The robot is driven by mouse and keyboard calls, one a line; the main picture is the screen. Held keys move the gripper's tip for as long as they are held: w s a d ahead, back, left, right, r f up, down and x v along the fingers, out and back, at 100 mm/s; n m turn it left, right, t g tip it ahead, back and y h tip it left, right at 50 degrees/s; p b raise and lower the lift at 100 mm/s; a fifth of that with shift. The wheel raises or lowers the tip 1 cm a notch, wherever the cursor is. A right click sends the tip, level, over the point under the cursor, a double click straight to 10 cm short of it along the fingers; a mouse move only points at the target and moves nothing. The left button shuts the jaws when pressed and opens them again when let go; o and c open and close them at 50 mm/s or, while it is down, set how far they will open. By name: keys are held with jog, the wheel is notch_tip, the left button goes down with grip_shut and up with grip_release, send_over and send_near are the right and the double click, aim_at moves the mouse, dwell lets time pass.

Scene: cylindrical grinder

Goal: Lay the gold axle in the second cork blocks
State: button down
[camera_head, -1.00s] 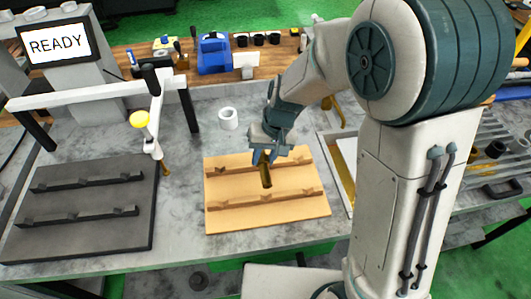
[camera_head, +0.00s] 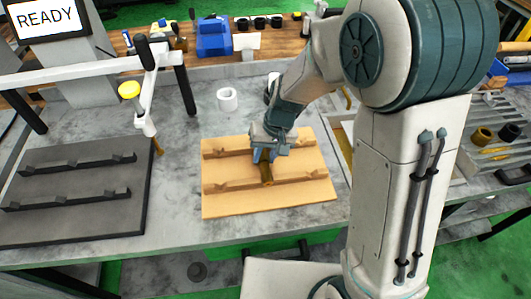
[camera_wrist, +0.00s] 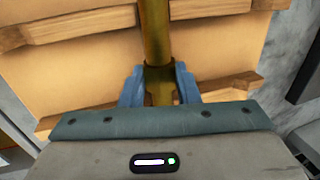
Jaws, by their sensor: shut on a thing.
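The gold axle (camera_head: 267,173) is a dark gold rod, held crosswise over the tan cork blocks (camera_head: 222,207). The blocks are a flat board with two notched rails. My gripper (camera_head: 266,157) is shut on the axle between its two blue fingers. In the head view the axle's near end overlaps the near rail (camera_head: 300,179); I cannot tell whether it touches a notch. In the wrist view the axle (camera_wrist: 155,35) runs up from between the fingers (camera_wrist: 159,83) and crosses one rail (camera_wrist: 90,24). Its far end is out of frame there.
A dark grey board (camera_head: 75,225) with two notched rails lies at left. A white ring (camera_head: 227,99) stands behind the cork. A tray (camera_head: 343,150) lies close to the cork's right.

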jog(key=c, duration=1)
grip_release()
jog(key=b+v, duration=0.1)
jog(key=v, duration=1.3)
jog(key=shift+f, duration=0.1)
